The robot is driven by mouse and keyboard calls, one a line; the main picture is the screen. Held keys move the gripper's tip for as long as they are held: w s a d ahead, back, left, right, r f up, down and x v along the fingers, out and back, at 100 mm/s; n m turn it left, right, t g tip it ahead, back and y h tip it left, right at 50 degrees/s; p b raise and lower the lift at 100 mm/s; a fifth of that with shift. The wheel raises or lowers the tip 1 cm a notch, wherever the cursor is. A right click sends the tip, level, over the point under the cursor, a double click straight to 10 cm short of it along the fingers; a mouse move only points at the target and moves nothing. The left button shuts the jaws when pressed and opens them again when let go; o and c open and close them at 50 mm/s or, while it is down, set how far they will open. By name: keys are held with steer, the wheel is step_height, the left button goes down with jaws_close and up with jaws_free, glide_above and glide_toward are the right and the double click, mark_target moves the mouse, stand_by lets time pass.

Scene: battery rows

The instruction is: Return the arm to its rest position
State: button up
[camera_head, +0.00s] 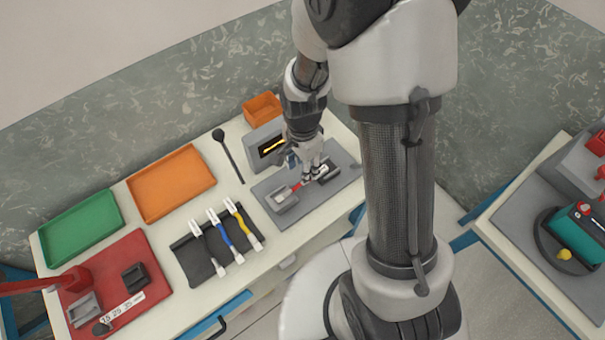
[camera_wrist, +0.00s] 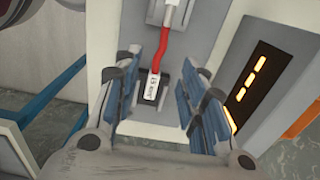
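My gripper (camera_head: 313,174) is low over the grey board (camera_head: 343,182) on the white table in the head view. In the wrist view my gripper (camera_wrist: 160,80) has its blue-padded fingers wide apart with nothing pinched between them. A red tool with a white, marked end (camera_wrist: 152,87) lies between and beyond the fingers, its end at a black holder (camera_wrist: 163,93). In the head view the red tool (camera_head: 297,187) spans from a grey holder (camera_head: 284,200) towards the black holder (camera_head: 328,169). My gripper partly covers that end, so exact clearance cannot be told.
A grey box with a lit yellow display (camera_head: 264,135) and an orange bin (camera_head: 262,108) stand behind the board. A dark mat (camera_head: 191,262) with several coloured tools, orange (camera_head: 171,182) and green trays (camera_head: 81,228), and a red board (camera_head: 152,285) lie left. Another table (camera_head: 520,228) stands right.

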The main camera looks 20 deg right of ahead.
step_height(320, 180, up, 5)
steer(key=shift+r, duration=0.1)
steer(key=shift+r, duration=0.1)
steer(key=s+r+n+t, duration=0.4)
steer(key=s+r+n, duration=1)
steer(key=r, duration=0.6)
steer(key=shift+s+t, duration=0.3)
steer(key=shift+s, duration=0.25)
steer(key=shift+d, duration=0.1)
